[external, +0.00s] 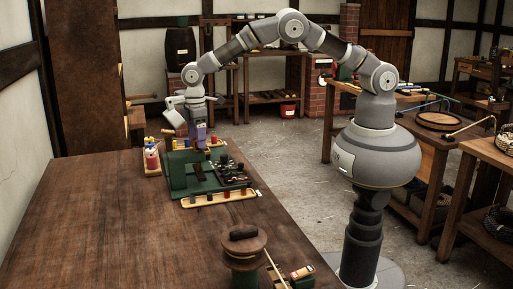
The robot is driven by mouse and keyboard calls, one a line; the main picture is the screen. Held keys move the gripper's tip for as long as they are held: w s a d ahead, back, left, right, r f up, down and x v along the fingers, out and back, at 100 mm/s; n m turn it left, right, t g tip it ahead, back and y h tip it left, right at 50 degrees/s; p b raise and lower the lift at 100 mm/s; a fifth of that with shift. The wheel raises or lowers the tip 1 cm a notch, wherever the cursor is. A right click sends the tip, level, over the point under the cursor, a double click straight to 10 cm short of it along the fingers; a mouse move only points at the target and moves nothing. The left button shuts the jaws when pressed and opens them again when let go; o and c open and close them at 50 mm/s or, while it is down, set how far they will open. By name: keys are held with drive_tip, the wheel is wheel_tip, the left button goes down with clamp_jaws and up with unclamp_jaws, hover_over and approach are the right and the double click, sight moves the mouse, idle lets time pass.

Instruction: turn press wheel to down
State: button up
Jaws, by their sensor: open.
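A green machine (178,177) with dark metal parts stands on the wooden table, left of the middle in the external view. I cannot make out a press wheel on it for certain; my gripper and its small size hide detail there. My gripper (199,148) points down just over the machine's top, with its jaws open. I cannot tell whether the fingers touch anything. A round wooden piece (238,247) with a dark block on top stands nearer the front of the table, well apart from my gripper.
Small coloured pieces (152,158) stand at the machine's left. A pale tray (217,200) with coloured pegs lies along its front. Small items (301,272) lie at the table's right edge. The table's left side is bare.

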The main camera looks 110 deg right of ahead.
drive_tip(key=c, duration=1)
drive_tip(key=m+p, duration=0.1)
drive_tip(key=m, duration=0.1)
drive_tip(key=shift+r+m+p, duration=0.15)
drive_tip(key=shift+m+p, duration=0.25)
drive_tip(key=shift+c, duration=0.2)
drive_tip(key=shift+m, duration=1)
drive_tip(key=o, duration=1)
drive_tip(key=shift+o, duration=0.2)
wheel_tip(320, 180, up, 8)
drive_tip(key=shift+f+p, duration=0.2)
drive_tip(key=shift+p, duration=0.8)
